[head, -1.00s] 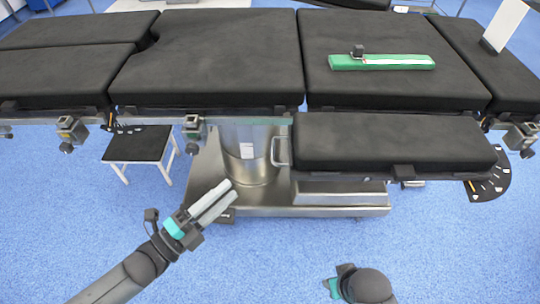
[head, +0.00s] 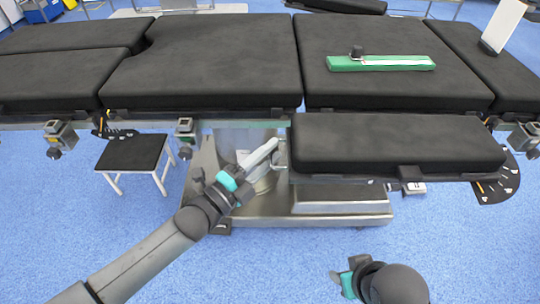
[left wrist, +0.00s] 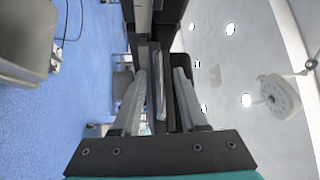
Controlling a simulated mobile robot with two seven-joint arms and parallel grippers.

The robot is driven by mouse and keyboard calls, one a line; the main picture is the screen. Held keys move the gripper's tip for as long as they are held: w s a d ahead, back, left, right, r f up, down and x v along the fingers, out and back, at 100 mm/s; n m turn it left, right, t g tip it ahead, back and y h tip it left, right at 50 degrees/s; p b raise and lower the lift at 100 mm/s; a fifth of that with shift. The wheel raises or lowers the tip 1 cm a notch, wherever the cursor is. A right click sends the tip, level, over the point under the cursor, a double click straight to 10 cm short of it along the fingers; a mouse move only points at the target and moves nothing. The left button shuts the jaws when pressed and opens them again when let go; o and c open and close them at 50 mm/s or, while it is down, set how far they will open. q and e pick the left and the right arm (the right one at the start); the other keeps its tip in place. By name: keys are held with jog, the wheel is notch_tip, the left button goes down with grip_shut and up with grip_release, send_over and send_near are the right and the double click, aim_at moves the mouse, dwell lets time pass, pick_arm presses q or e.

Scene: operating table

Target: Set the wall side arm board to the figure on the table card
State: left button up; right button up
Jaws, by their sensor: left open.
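The near arm board (head: 395,142) is a long black pad along the near side of the operating table (head: 205,60). A metal loop handle (head: 281,152) is at its left end. A black dial (head: 497,182) with pale marks and an orange pointer sits at its right end. A white card (head: 503,25) stands on the table at far right, its figure unreadable. Another black pad (head: 345,4) shows at the far side. My left gripper (head: 272,148) is open at the handle. In the left wrist view a metal bar (left wrist: 159,90) shows between its fingers.
A green board with a white strip (head: 385,63) lies on the table. Rail clamps (head: 58,136) hang along the near edge. A small black-topped step stool (head: 133,154) stands at left. The table's steel base (head: 330,212) is below. Blue floor in front is clear.

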pick_arm(q)
jog(key=shift+w+d, duration=0.1)
grip_shut()
dwell(0.4)
dwell(1.1)
